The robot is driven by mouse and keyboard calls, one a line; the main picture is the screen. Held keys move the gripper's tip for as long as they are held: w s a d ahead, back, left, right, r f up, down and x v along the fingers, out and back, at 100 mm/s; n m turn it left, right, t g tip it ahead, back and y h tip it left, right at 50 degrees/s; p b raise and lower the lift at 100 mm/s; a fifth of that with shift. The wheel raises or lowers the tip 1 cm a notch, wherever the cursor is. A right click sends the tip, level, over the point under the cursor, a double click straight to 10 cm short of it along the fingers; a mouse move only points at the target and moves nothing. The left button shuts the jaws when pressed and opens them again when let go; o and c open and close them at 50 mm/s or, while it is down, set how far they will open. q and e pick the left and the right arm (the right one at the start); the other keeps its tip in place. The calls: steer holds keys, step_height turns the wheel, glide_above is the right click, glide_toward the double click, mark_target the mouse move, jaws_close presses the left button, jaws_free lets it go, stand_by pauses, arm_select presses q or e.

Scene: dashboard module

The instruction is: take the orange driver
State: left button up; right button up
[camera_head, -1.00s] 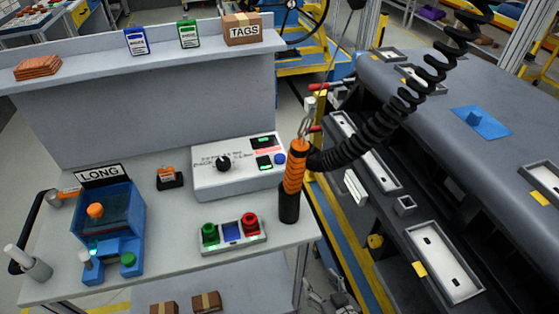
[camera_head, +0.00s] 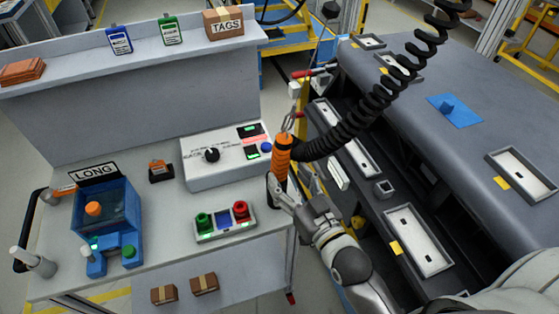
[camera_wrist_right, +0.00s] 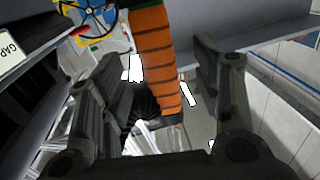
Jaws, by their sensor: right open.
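The orange driver (camera_head: 282,157) hangs upright from a hook, with a black coiled cable joined near its top, at the right edge of the workbench. My right gripper (camera_head: 284,188) is at the driver's lower part in the head view. In the right wrist view the driver's ribbed orange body (camera_wrist_right: 156,62) stands between the two open fingers of that gripper (camera_wrist_right: 165,85), with gaps visible at both sides. The driver's lower end is partly hidden by the gripper in the head view. My left gripper is not in view.
The workbench (camera_head: 160,225) holds a blue fixture (camera_head: 118,215), a grey control box (camera_head: 220,160) and a button panel (camera_head: 226,222) just left of the driver. The dark dashboard module (camera_head: 480,130) is at the right. The coiled cable (camera_head: 400,80) runs up to the right.

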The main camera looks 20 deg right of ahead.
mark_target(284, 170)
steer(key=shift+w+a+r+p, duration=0.15)
steer(key=shift+w+p, duration=0.2)
steer(key=shift+w, duration=0.2)
steer(key=w+p, duration=0.1)
steer(key=w, duration=0.2)
steer(key=shift+w+a, duration=0.1)
steer(key=shift+w, duration=0.1)
steer(key=shift+w+a+p, duration=0.1)
steer(key=shift+w+p, duration=0.2)
steer(key=shift+w, duration=0.15)
steer(key=shift+s, duration=0.1)
steer(key=shift+c, duration=1)
jaws_close()
